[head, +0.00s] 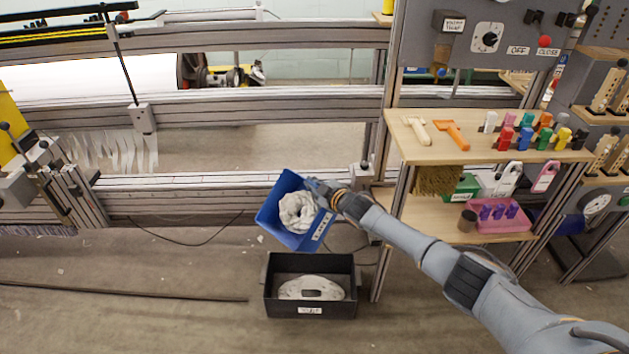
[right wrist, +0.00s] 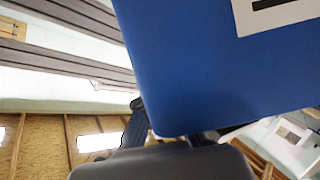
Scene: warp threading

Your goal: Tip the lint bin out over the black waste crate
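The blue lint bin (head: 283,236) is in the air in the head view, tilted, with a white wad of lint (head: 298,212) inside it. My right gripper (head: 322,190) is shut on the bin's upper right rim. In the right wrist view the bin's blue wall (right wrist: 200,70) with a white label fills the middle; the fingertips are mostly hidden behind it. The black waste crate (head: 283,309) stands on the floor below the bin, with a whitish flat piece (head: 311,287) in it. My left gripper is not in view.
A wooden shelf unit (head: 420,150) with tools, coloured blocks and a pink tray (head: 498,218) stands right of the bin. The loom's long beams (head: 230,183) run behind it. A cable (head: 190,243) lies on the floor at the left. The floor left of the crate is mostly clear.

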